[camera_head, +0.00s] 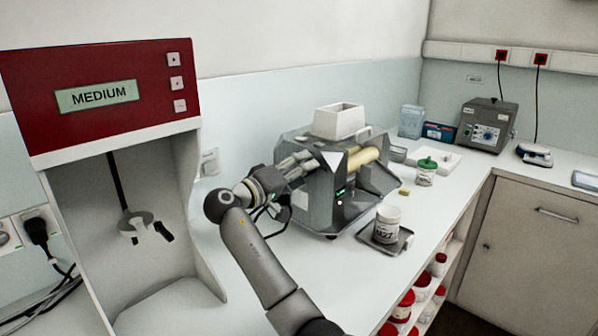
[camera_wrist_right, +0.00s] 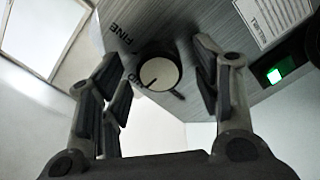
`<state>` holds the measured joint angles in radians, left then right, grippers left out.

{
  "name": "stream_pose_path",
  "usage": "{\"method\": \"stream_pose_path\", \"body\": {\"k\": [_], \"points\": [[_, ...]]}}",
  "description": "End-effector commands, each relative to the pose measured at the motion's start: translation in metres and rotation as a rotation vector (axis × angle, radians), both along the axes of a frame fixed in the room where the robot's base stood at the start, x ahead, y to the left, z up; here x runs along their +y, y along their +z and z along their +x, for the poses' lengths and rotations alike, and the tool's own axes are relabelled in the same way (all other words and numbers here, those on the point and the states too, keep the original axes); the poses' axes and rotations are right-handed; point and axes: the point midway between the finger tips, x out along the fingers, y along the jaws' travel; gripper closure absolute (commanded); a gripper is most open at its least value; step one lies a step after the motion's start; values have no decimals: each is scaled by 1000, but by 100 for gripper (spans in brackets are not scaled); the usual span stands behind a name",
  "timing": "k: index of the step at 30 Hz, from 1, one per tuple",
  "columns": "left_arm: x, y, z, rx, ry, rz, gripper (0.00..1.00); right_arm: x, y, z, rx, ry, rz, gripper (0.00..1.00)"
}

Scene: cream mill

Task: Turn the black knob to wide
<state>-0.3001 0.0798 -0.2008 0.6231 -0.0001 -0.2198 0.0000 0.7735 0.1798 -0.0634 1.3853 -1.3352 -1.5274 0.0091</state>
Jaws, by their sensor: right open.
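The black knob (camera_wrist_right: 158,74) shows in the right wrist view on the mill's grey brushed panel, with a pale round face and a dark pointer line. The word FINE is printed beside it, and another label is partly hidden by a finger. My right gripper (camera_wrist_right: 157,62) is open, its fingers on either side of the knob; I cannot tell whether they touch it. In the head view the grey mill (camera_head: 320,205) stands on the bench, and my right gripper (camera_head: 292,168) is at its left side, where the knob is hidden. My left gripper is not in view.
A white jar (camera_head: 387,222) stands on a small scale right of the mill. A green-lidded jar (camera_head: 427,171) stands behind it. A red-topped mixer reading MEDIUM (camera_head: 98,96) is at the left. A small green light (camera_wrist_right: 275,76) glows on the mill's adjoining face.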

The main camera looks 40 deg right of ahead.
Motion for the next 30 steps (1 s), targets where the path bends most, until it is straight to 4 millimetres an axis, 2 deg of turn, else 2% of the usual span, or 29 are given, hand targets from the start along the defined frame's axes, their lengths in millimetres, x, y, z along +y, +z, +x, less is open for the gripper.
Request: {"method": "stream_pose_path", "body": {"k": [2,12,22,30], "points": [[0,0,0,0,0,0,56,0,0,0,0,0,0,44],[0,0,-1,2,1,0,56,0,0,0,0,0,0,87],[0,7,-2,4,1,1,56,1,2,0,51,1,-4,87],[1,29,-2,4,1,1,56,1,4,0,228,0,-18,87]]}}
